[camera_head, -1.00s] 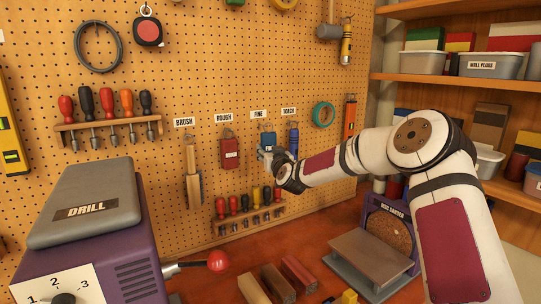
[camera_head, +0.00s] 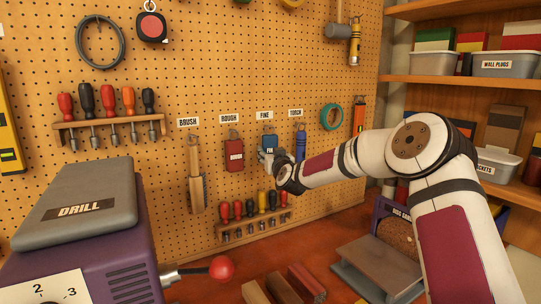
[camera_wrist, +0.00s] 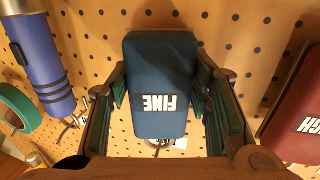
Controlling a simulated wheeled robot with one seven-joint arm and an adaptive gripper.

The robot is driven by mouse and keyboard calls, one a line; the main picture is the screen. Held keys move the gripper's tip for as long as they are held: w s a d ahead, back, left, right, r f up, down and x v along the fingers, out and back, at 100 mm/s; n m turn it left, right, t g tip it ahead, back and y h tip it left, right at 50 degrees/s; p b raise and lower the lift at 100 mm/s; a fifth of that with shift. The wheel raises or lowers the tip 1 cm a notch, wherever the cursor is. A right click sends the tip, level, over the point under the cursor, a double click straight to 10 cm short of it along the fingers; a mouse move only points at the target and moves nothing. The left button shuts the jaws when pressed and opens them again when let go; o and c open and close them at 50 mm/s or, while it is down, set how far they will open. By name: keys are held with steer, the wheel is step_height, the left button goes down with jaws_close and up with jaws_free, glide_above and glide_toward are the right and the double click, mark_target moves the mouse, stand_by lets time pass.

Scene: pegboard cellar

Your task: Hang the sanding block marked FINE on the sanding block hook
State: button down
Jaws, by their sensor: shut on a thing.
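The blue sanding block marked FINE (camera_head: 269,143) is at the pegboard, just below the FINE label (camera_head: 264,114). In the wrist view the block (camera_wrist: 160,80) appears upside down, with its white lettering facing me. My gripper (camera_head: 267,157) is shut on the block, with a finger along each side (camera_wrist: 161,100). A metal hook or loop (camera_wrist: 158,145) shows at the block's top end, close to the board. I cannot tell whether the block's loop is around the hook. The gripper covers the block's lower part in the head view.
The red ROUGH block (camera_head: 234,155) hangs close on the left, and the blue torch (camera_head: 300,143) close on the right. A screwdriver rack (camera_head: 252,228) is below. The drill (camera_head: 85,215) and disc sander (camera_head: 395,235) stand on the bench.

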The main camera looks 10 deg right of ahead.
stand_by(0.4)
steer(key=c, duration=0.7)
jaws_free()
steer(key=shift+c, duration=0.2)
steer(key=s+a+r+n+g, duration=0.1)
steer(key=s+a+n+g, duration=0.15)
steer(key=s, duration=0.95)
steer(key=s+a+n+g, duration=0.1)
steer(key=s+g, duration=0.2)
steer(key=s, duration=0.9)
steer(key=s+d+m+g, duration=0.2)
steer(key=s+g, duration=0.1)
steer(key=s, duration=1.5)
steer(key=s+d+f+m+g+h, duration=0.1)
steer(key=s+g, duration=0.3)
steer(key=s, duration=1.4)
steer(key=shift+s+d+m, duration=0.2)
steer(key=shift+d+m, duration=0.35)
steer(key=shift+d, duration=0.2)
